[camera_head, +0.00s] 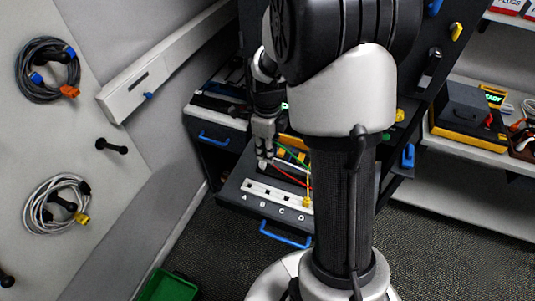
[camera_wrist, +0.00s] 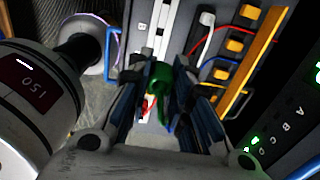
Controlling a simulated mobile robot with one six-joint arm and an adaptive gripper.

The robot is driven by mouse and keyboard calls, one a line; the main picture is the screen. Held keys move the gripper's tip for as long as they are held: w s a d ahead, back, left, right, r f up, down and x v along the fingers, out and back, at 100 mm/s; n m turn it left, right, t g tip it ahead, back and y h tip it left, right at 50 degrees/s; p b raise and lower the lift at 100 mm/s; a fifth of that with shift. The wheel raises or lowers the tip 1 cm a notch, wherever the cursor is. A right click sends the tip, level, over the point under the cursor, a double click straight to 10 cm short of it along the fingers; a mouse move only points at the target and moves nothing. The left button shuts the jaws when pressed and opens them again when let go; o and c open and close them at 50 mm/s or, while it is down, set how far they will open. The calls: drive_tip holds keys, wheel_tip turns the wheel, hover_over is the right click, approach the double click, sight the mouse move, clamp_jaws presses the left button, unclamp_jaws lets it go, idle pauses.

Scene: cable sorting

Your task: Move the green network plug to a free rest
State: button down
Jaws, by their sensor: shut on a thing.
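The green network plug (camera_wrist: 160,76) is between the fingers of my gripper (camera_wrist: 163,84) in the wrist view. The fingers are shut on it. In the head view my gripper (camera_head: 264,160) points down over the back left part of the open drawer, and the plug cannot be made out there. The white rest strip (camera_head: 262,193) lies near the drawer front, marked A, B, C and D. A yellow plug (camera_head: 307,203) stands at D. The other marked places look empty, though my arm hides the strip's right side.
Red (camera_head: 287,174) and green cables run behind the strip. Orange-yellow sockets (camera_wrist: 235,45) and a white plug (camera_wrist: 206,24) with a red cable show in the wrist view. A blue drawer handle (camera_head: 286,236) sticks out in front. Coiled cables (camera_head: 48,70) hang on the left wall.

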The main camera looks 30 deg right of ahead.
drive_tip(key=shift+r+p, duration=1.3)
drive_tip(key=shift+r, duration=0.4)
